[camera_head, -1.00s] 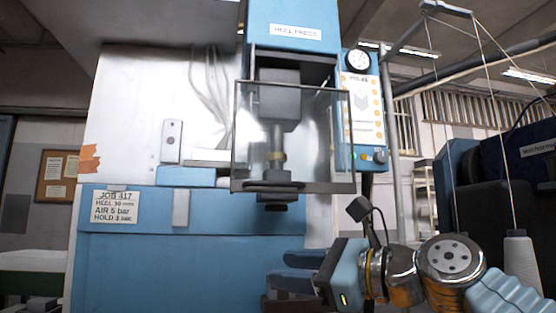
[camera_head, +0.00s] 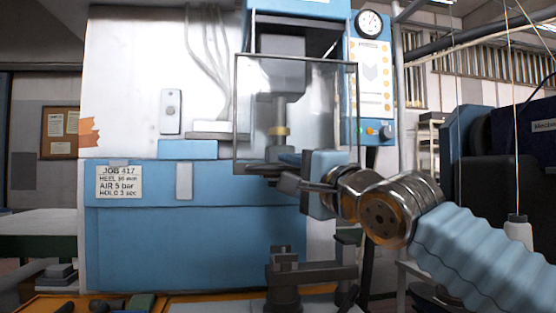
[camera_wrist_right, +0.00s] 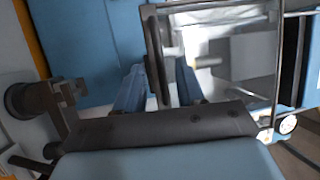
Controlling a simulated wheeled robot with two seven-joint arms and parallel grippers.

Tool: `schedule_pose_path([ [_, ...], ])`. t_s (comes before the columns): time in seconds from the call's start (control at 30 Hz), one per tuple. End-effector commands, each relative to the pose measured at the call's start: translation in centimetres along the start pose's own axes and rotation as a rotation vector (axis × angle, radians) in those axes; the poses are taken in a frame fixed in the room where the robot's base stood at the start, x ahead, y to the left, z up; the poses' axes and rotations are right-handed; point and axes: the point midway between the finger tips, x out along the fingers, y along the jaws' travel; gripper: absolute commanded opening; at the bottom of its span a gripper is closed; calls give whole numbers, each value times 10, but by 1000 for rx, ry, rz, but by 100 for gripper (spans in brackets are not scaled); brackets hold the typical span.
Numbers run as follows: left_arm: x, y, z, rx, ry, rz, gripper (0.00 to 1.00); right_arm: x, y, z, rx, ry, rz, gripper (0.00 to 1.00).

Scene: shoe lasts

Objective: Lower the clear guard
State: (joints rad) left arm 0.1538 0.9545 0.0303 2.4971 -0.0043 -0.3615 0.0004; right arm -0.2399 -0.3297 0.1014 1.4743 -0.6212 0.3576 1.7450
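The clear guard (camera_head: 313,105) is a transparent panel in a thin dark frame. It hangs in front of the ram of the blue heel press, with its lower edge at about the ram's foot. In the wrist view the guard (camera_wrist_right: 245,60) is seen close up, with a dark bar (camera_wrist_right: 158,75) along its edge. My right gripper (camera_head: 284,180) is at the guard's lower edge. In the wrist view its two fingers (camera_wrist_right: 158,88) stand apart, one on each side of the bar, with a gap on the right side. My left gripper is out of view.
The press's control panel with a gauge (camera_head: 369,22) is right of the guard. A dark fixture (camera_head: 285,280) stands below my right gripper on an orange-edged bench (camera_head: 195,300). A job card (camera_head: 119,182) is on the blue front. A dark machine (camera_head: 500,190) stands at the right.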

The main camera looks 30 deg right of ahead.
Motion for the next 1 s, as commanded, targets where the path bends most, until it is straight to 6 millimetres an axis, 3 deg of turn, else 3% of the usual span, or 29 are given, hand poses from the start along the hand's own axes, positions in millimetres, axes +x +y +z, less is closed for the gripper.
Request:
schedule_pose_path([
  [0.1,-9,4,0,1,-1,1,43,23,-2,1,1,-1,1,38],
  [0.23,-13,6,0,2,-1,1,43,37,-1,0,0,-1,1,38],
  [0.6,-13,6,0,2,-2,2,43,43,0,0,1,0,0,38],
  [0.87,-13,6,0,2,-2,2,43,43,0,0,1,0,0,0],
  [1.0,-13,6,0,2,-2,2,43,43,0,0,1,0,0,0],
])
